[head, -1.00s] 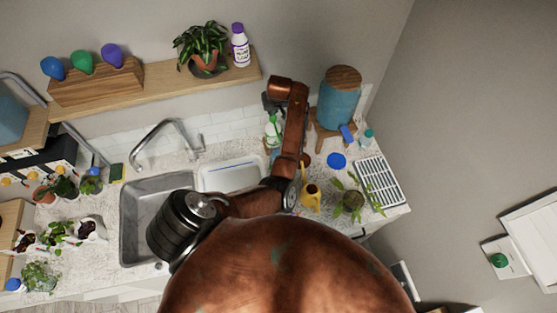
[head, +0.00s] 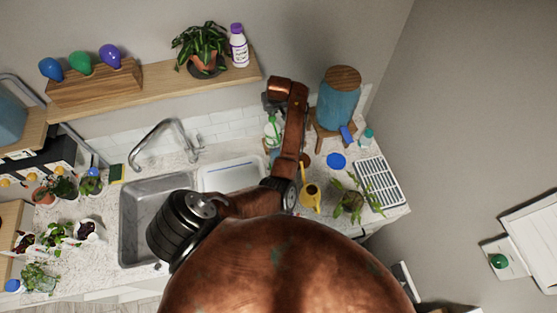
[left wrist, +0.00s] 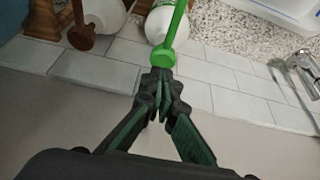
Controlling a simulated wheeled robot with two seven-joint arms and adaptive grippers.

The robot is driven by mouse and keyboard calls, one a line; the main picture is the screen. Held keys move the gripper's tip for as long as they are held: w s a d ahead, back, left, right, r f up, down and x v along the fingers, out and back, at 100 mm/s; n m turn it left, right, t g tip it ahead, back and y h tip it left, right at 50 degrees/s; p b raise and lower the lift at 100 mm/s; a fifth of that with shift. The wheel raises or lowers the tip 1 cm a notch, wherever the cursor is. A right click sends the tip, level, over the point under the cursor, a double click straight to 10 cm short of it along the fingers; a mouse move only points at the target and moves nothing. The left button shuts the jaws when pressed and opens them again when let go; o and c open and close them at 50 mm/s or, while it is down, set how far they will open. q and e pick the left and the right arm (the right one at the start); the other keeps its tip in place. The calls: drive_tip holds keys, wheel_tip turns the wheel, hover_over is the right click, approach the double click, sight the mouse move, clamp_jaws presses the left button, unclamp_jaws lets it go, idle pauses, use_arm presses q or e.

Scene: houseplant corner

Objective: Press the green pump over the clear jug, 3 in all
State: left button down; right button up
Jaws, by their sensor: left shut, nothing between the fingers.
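The green pump (left wrist: 163,56) tops a white bottle (left wrist: 188,28) in the left wrist view, its long green spout running up and away. In the head view the bottle with the green pump (head: 272,131) stands on the counter by the tiled wall, partly behind my arm. My left gripper (left wrist: 159,80) is shut and empty, its fingertips right at the pump's head; I cannot tell whether they touch. In the head view my left gripper (head: 270,106) shows just above the bottle. I cannot make out the clear jug; my arm covers that part of the counter. My right gripper is not in view.
A second bottle with a brown pump (left wrist: 83,35) stands beside the green one. The sink (head: 139,230) is left.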

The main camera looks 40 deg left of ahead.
sight(272, 118)
use_arm(q)
drive_tip(key=shift+f, duration=0.8)
drive_tip(key=shift+d+f+b, duration=0.1)
drive_tip(key=shift+f+b, duration=0.2)
drive_tip(key=shift+f, duration=0.5)
drive_tip(key=shift+r, duration=0.1)
drive_tip(key=shift+r+p, duration=0.65)
drive_tip(key=shift+r, duration=0.75)
